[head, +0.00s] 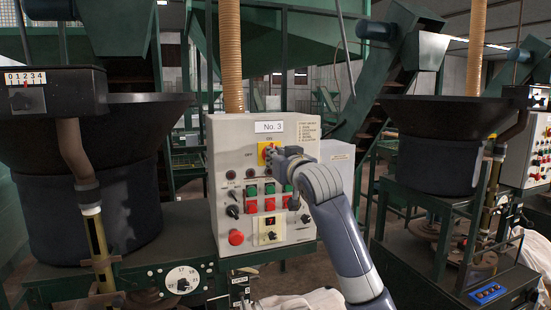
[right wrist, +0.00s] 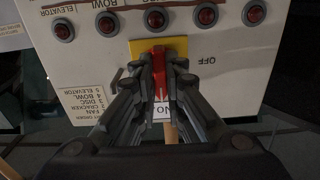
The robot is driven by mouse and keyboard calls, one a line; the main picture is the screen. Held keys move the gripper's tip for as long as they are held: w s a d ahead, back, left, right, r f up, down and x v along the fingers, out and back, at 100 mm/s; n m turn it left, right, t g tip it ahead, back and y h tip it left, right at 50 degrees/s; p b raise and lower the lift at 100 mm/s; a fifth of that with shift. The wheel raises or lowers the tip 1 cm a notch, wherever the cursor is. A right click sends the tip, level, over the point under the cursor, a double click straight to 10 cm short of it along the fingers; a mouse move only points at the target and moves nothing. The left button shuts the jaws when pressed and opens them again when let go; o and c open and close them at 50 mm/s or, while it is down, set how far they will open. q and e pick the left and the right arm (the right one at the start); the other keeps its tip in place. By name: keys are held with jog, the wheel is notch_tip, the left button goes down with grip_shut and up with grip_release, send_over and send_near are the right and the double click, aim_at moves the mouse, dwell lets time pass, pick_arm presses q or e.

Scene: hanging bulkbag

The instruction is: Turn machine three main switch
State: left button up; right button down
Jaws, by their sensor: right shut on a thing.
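The machine three control panel (head: 225,180) is a pale box labelled "No. 3" in the head view. Its main switch (head: 264,147) is a red handle on a yellow plate near the top, partly hidden by my gripper. In the right wrist view, the red switch handle (right wrist: 158,68) lies between the fingers of my right gripper (right wrist: 160,72), which are shut on it. The handle lies lengthwise along the fingers; an "OFF" label is to its right. My right gripper also shows in the head view (head: 272,157), against the panel's upper part. My left gripper is not in view.
Below the switch are a row of red lamps (right wrist: 155,19), green and red buttons (head: 270,205), and a red round button (head: 236,238). A dark hopper (head: 90,150) stands left; another machine (head: 440,145) and panel (head: 537,150) stand right.

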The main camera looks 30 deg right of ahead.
jog(key=c, duration=1.7)
grip_release()
jog(key=shift+f, duration=0.2)
jog(key=shift+o, duration=0.2)
jog(key=shift+r, duration=0.1)
jog(key=v, duration=1.2)
